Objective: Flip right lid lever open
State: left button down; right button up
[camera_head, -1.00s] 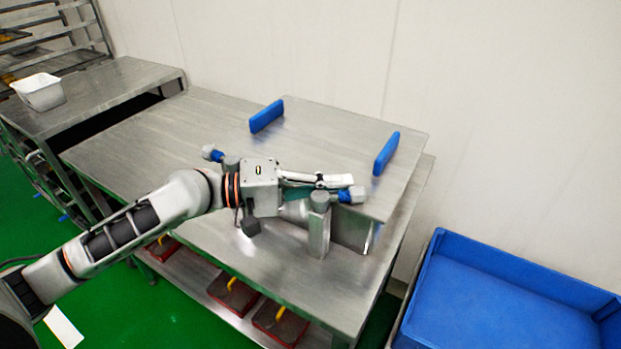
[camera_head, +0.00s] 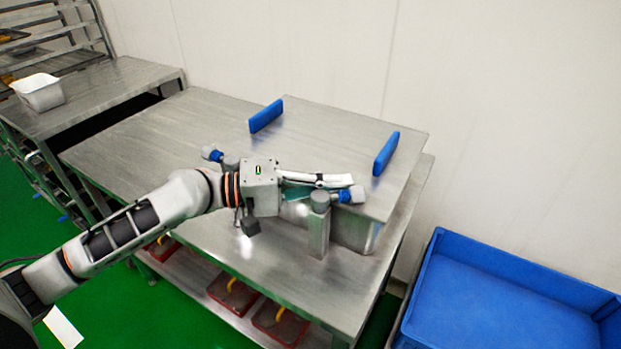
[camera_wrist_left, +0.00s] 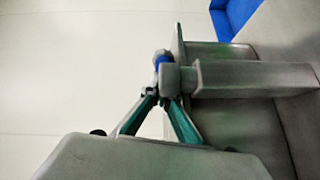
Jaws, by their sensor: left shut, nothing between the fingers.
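The right lid lever (camera_head: 345,196) has a blue, grey-tipped end and sits at the top of a grey post (camera_head: 318,232) at the machine's front right corner. My left gripper (camera_head: 350,181) is shut and empty, with its fingers just above and beside the lever's blue end. In the left wrist view, my left gripper's fingertips (camera_wrist_left: 160,98) meet close to the lever (camera_wrist_left: 162,62). I cannot tell whether they touch it. The left lid lever (camera_head: 211,153) is at the front left corner. My right gripper is not in view.
The flat metal lid (camera_head: 345,145) has two blue handles (camera_head: 266,116) (camera_head: 386,153). The machine stands on a steel table (camera_head: 125,150). A blue crate (camera_head: 510,290) is at the right, and a white tub (camera_head: 39,92) is on another table at the left.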

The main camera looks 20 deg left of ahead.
pick_arm(q)
jog(key=v, duration=1.2)
jog(key=shift+w, duration=0.1)
jog(key=a, duration=0.1)
jog(key=w+a+n+t+p, duration=0.1)
jog(key=w+a+y+p, duration=0.1)
jog(key=shift+a+r+t, duration=0.1)
jog(key=shift+r+t, duration=0.25)
jog(key=shift+t, duration=0.05)
